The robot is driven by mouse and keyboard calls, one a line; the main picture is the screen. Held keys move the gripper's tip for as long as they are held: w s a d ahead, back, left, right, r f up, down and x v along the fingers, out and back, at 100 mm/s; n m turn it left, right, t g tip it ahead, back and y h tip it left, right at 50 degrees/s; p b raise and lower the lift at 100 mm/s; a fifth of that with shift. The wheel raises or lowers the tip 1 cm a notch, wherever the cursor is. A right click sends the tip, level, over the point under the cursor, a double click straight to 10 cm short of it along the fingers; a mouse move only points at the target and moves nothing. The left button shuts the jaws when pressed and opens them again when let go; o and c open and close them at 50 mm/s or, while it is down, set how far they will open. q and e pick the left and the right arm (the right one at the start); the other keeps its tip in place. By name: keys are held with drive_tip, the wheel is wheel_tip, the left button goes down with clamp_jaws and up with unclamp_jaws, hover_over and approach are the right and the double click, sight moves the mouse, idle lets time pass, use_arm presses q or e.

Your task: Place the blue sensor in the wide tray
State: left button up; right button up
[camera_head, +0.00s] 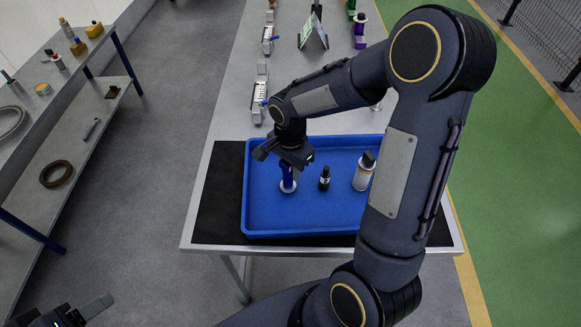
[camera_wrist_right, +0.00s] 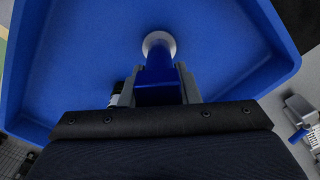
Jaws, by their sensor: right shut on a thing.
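The blue sensor (camera_head: 287,174) is upright in the left part of the wide blue tray (camera_head: 290,226), with its pale round base at or just above the tray floor; I cannot tell if it touches. My right gripper (camera_head: 288,163) is shut on its upper part from above. In the right wrist view the blue sensor (camera_wrist_right: 157,72) sits between the fingers, its pale disc end over the blue tray floor (camera_wrist_right: 75,60). My left gripper (camera_head: 85,312) shows partly at the bottom left, apart from the table; its jaws are unclear.
A small black bottle-like part (camera_head: 324,179) and a white-and-tan cylinder with a dark top (camera_head: 363,172) stand in the tray, right of the sensor. Holders with parts line the table behind. A shelf (camera_head: 75,130) stands at left. My right arm covers the tray's right side.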

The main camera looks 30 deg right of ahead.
drive_tip(key=shift+f, duration=0.25)
drive_tip(key=shift+f, duration=0.2)
drive_tip(key=o, duration=1.1)
drive_tip(key=shift+r, duration=0.15)
